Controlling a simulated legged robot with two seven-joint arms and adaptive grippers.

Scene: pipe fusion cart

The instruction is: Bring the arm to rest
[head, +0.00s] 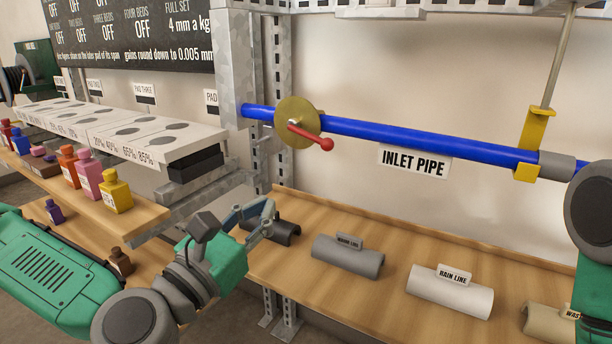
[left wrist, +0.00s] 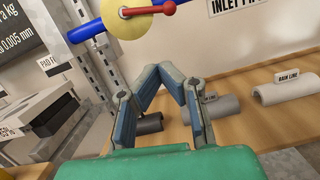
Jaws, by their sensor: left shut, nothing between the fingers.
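My left gripper (head: 266,212) is shut with nothing between its fingers. It hangs over the left end of the wooden shelf, in front of a black half-pipe (head: 287,233) that it partly hides. In the left wrist view the blue-grey fingers (left wrist: 160,74) lean together at their tips, below the yellow disc. My left arm (head: 60,262) stretches in from the lower left, bent at the wrist. My right arm (head: 592,215) shows only in part at the right edge, and its gripper is out of view.
The blue inlet pipe (head: 420,143) with a brass disc (head: 297,122) and red lever (head: 315,137) runs above. Grey (head: 348,257) and white (head: 450,291) half-pipes lie on the shelf (head: 395,282). Small bottles (head: 115,192) stand left on a wooden ledge.

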